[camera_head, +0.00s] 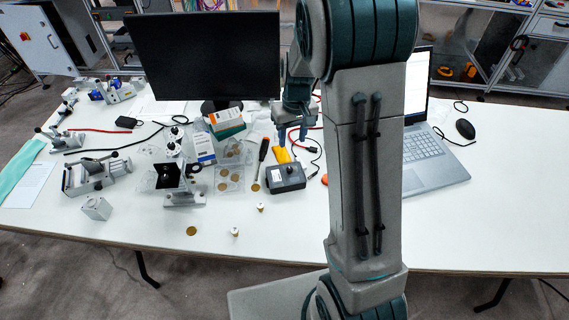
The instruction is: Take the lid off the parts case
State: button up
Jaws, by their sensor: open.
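My gripper (292,136) points down over the middle of the white table, behind the dark grey box and close to a yellow object. Its fingers are apart and I see nothing between them. A clear case (230,178) with several round brass-coloured discs lies left of my gripper, apart from it; it looks like the parts case. Its lid is too clear and small to make out. White and orange boxes hide part of the case's back left side.
A monitor (206,58) stands behind, a laptop (430,155) right, metal fixtures (95,175) left. The table's front left is mostly clear.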

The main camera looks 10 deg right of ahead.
aim_at(290, 169)
jog(key=f, duration=0.4)
jog(key=f+p, duration=0.1)
jog(key=f, duration=0.7)
jog(key=shift+s+a+f, duration=0.25)
jog(key=shift+a+f, duration=0.1)
grip_shut()
